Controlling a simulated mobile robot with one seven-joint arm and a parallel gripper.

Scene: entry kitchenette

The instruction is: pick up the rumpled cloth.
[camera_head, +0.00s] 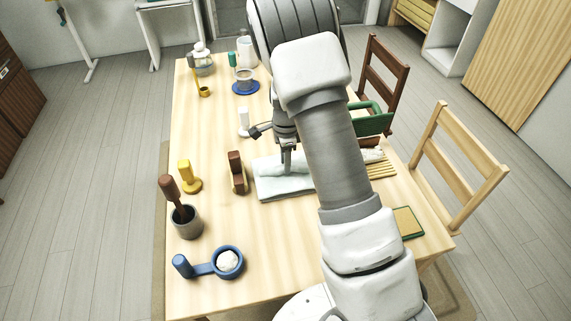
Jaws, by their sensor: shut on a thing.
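The rumpled cloth (273,184) is a pale, whitish-green piece lying on the wooden table (235,278), near the middle. My gripper (287,172) points down onto the cloth and is shut on it. The cloth still appears to rest on the tabletop. My arm hides the right part of the cloth and some of the table behind it.
Left of the cloth stand a brown block (237,172), a yellow object (189,177) and a grey mortar (186,222) with a brown pestle. A blue ladle-like dish (228,262) lies in front. A slatted rack (381,170) is to the right. Chairs (459,163) stand beyond the right edge.

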